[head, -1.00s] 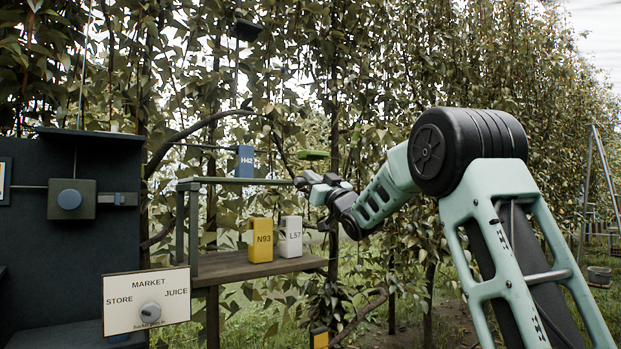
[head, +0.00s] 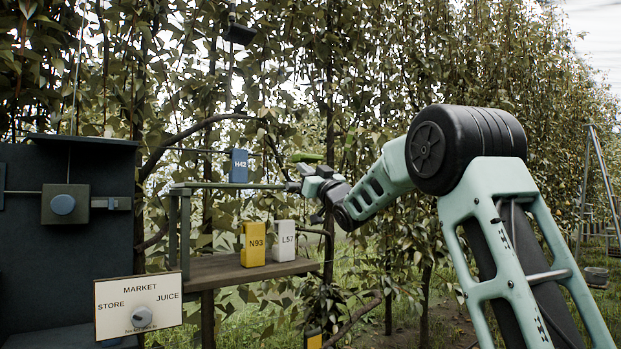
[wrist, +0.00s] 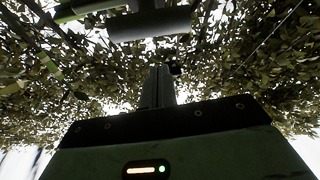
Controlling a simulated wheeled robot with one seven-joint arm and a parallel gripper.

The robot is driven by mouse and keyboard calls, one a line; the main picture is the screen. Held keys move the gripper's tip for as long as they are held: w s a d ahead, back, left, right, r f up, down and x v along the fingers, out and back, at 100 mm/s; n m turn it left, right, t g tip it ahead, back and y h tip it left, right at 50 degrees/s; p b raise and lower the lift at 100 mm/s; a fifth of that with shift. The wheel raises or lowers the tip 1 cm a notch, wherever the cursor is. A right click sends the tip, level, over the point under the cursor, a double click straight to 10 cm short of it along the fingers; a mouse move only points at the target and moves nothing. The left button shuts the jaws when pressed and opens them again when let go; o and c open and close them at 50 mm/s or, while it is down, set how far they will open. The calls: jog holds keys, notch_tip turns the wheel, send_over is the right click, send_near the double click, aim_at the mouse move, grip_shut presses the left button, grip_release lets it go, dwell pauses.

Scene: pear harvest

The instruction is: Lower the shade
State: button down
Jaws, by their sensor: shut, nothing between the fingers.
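A green bar (head: 215,186) runs level above the wooden shelf, carried by posts at its left end. I cannot tell for sure which part is the shade. My gripper (head: 291,187) is at the right end of this bar in the head view; whether it touches is too small to tell. A short bright green piece (head: 306,157) is just above my gripper. In the wrist view my gripper's fingers (wrist: 162,72) are together and empty, pointing at leaves. A dark grey cylinder (wrist: 150,24) crosses above them, with a green-banded rod (wrist: 50,65) at the left.
A blue H42 block (head: 239,165) is at the bar. A yellow N93 block (head: 253,243) and white L57 block (head: 284,240) stand on the shelf (head: 225,272). A market dial panel (head: 140,305) and dark cabinet (head: 100,235) are at left. Branches and foliage surround my gripper.

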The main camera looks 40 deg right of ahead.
jog(key=b+v, duration=0.2)
jog(key=v, duration=0.8)
jog(key=shift+a+b, duration=0.3)
jog(key=shift+b, duration=0.1)
jog(key=w+a+f+m+g, duration=0.15)
jog(key=a+f+g, duration=0.45)
jog(key=a+f, duration=0.9)
jog(key=s+a+f+n+g+y, duration=0.2)
jog(key=s+a+f+g, duration=0.6)
jog(key=s+a+f, duration=0.5)
jog(key=s+a+f+n+g+h, duration=0.1)
jog(key=s+a+f+n+g, duration=0.2)
jog(key=s, duration=0.6)
jog(key=s+a+f+g+h, duration=0.1)
jog(key=s+f+g, duration=0.35)
jog(key=s, duration=0.45)
jog(key=s+a+f+n+g+h, duration=0.1)
jog(key=s+a+f+n+g, duration=0.2)
jog(key=s, duration=0.6)
notch_tip(320, 180, up, 14)
jog(key=w+m+p, duration=0.1)
jog(key=p, duration=1.4)
jog(key=shift+d, duration=0.3)
